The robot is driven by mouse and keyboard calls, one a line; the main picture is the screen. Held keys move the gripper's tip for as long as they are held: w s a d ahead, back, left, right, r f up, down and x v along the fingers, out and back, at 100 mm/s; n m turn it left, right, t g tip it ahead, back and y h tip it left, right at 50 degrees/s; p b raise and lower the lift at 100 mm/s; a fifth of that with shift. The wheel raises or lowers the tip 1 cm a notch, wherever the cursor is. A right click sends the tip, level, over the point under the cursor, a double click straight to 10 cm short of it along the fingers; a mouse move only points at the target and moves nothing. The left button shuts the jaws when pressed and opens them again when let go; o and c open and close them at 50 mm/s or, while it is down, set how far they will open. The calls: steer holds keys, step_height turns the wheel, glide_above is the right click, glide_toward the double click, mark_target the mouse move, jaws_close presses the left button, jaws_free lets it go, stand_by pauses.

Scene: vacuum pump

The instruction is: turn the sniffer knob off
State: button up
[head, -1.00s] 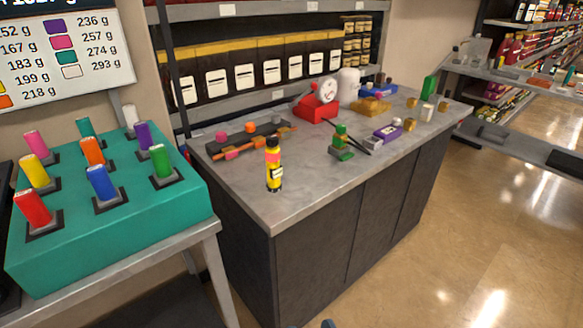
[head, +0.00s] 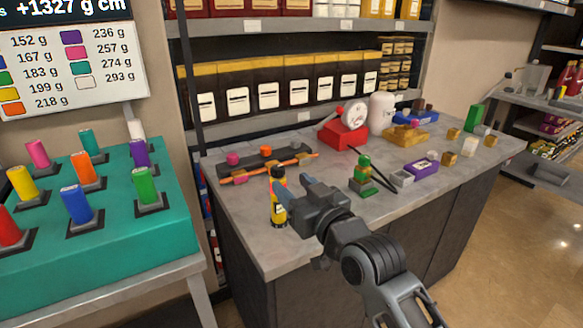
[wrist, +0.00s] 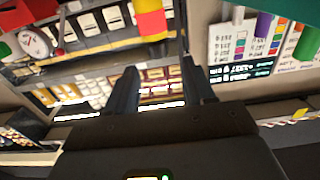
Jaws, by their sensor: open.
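A slim upright yellow-and-black cylinder (head: 280,212) stands near the front left of the grey counter. It may be the sniffer, but I cannot make out a knob on it for certain. My gripper (head: 293,187) is beside it in the head view, and one finger hides its middle. In the wrist view, my gripper (wrist: 159,65) is open with nothing between its fingers. A yellow and red part of the cylinder (wrist: 151,22) hangs in from the top edge there, beyond the fingertips. I cannot tell whether they touch.
A red device with a white round dial (head: 343,134) stands at the counter's back. A small green figure-like object (head: 363,178) and a purple box (head: 422,168) lie right of my gripper. A teal block (head: 110,250) with coloured pegs is at the left.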

mark_target(281, 172)
steer(key=shift+w+r, duration=0.1)
steer(key=shift+w, duration=0.2)
steer(key=shift+p+x, duration=0.75)
steer(key=shift+x, duration=3)
steer(key=shift+c, duration=0.5)
steer(key=c, duration=0.8)
